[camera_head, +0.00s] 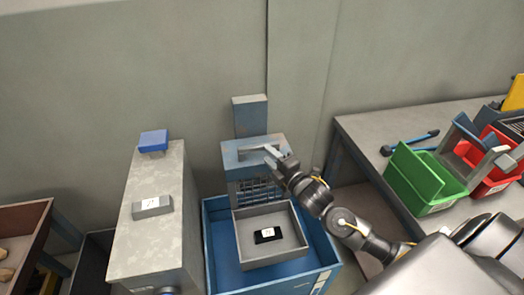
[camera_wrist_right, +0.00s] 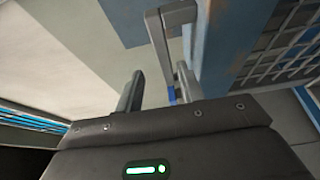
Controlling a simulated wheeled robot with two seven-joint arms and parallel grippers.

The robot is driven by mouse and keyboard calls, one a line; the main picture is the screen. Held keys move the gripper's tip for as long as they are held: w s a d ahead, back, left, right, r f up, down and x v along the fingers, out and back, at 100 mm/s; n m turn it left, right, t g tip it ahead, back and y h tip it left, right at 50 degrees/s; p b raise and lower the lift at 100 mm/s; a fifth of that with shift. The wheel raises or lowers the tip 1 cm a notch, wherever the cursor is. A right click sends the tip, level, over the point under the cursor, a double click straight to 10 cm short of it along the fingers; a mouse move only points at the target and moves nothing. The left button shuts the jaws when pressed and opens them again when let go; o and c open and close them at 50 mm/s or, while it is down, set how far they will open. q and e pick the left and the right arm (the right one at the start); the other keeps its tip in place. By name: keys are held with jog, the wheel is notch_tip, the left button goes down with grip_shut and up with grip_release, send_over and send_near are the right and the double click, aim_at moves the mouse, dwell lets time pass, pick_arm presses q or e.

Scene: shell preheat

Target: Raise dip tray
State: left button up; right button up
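The dip tray appears to be the grey open box (camera_head: 241,240) inside the blue tank (camera_head: 217,262); a black piece with a white label (camera_head: 268,235) lies in it. Behind it stands a blue lift head (camera_head: 236,152) with a wire rack (camera_head: 245,190) below. A grey bracket-shaped handle (camera_wrist_right: 158,38) sticks out from the blue part in the right wrist view. My right gripper (camera_head: 271,153) is at the handle. Its fingers (camera_wrist_right: 160,92) are apart, with the handle bar reaching between them and a gap on the left side. I cannot tell whether they touch it. My left gripper is not in view.
A tall grey cabinet (camera_head: 150,235) with a blue block (camera_head: 153,140) on top stands left of the tank. A brown-edged bin (camera_head: 30,222) is at far left. The table (camera_head: 375,130) on the right holds green (camera_head: 425,180) and red bins (camera_head: 495,183). The wall is close behind.

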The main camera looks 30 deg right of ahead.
jog(key=shift+s+d, duration=0.15)
jog(key=shift+s, duration=0.9)
jog(key=shift+s+d, duration=0.15)
jog(key=shift+s, duration=0.9)
